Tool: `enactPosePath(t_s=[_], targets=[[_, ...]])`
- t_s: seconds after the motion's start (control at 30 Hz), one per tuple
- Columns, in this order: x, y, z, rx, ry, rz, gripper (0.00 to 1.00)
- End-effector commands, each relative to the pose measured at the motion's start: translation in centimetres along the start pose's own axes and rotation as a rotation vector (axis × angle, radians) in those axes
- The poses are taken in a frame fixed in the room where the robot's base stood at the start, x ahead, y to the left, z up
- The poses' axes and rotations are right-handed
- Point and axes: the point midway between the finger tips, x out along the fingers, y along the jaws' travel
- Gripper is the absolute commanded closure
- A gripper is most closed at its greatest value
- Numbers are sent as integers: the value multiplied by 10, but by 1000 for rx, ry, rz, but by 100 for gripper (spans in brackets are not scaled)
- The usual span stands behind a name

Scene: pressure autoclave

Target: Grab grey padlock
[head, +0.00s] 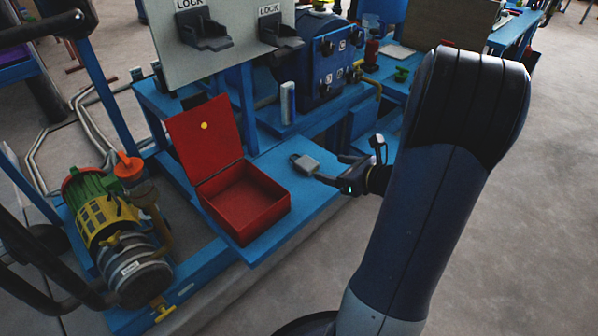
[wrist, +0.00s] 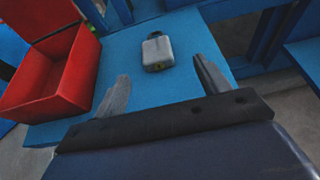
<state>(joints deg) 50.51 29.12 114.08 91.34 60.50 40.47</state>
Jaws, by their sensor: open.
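The grey padlock (head: 307,164) lies on the blue bench (head: 318,198), to the right of the open red box. In the wrist view the padlock (wrist: 157,53) lies flat, its body toward me and its dark shackle end away. My gripper (head: 346,172) is open and comes in from the right in the head view. In the wrist view my gripper's two fingers (wrist: 160,82) are spread, and the padlock lies beyond the fingertips, roughly between their lines. Nothing is between the fingers. I cannot tell the exact gap to the padlock.
The red box (head: 245,203) stands open with its lid up, and its wall (wrist: 50,95) is left of my fingers. A blue tank (head: 325,60) and a grey board with LOCK labels (head: 222,28) are behind. A yellow-green pump (head: 110,235) is at left.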

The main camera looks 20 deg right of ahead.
Motion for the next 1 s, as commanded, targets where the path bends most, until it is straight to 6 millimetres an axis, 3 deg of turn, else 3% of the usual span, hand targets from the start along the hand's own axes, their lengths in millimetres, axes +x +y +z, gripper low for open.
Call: enactPosePath(t_s=[0.23, 0.53, 0.8, 1.0], targets=[[37, 2, -1, -2, 0, 5, 29], [61, 3, 0, -3, 0, 4, 29], [98, 8, 2, -3, 1, 5, 29], [105, 7, 5, -2, 0, 2, 29]])
